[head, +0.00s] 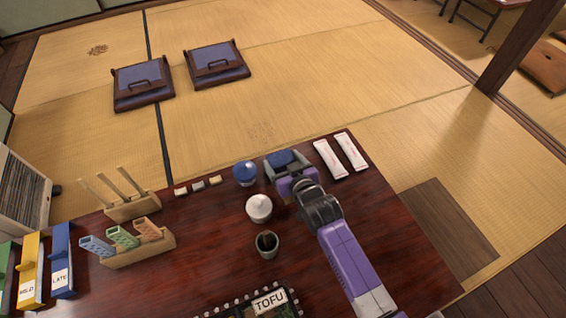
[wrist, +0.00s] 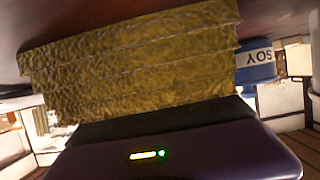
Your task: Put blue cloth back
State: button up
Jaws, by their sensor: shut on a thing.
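My gripper (head: 285,165) is over the far edge of the dark red table, shut on a small dark blue thing (head: 282,157), which I take for the blue cloth. Its fingers hide most of it in the head view. In the wrist view, a gold-brown, crinkled, layered piece (wrist: 130,62) fills the space in front of my gripper's purple body (wrist: 180,150). I cannot tell whether this is the cloth's other side. Whether the held thing touches the table is unclear.
A white-topped jar (head: 259,207) and dark cup (head: 267,244) stand nearer. Two white packets (head: 341,155) lie right. The table's right side is clear.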

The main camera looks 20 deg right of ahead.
jog(key=shift+f, duration=0.2)
jog(key=o, duration=1.3)
jog(key=shift+r, duration=0.1)
jog(key=shift+r, duration=0.2)
jog(key=p+v, duration=0.5)
jog(key=v, duration=0.7)
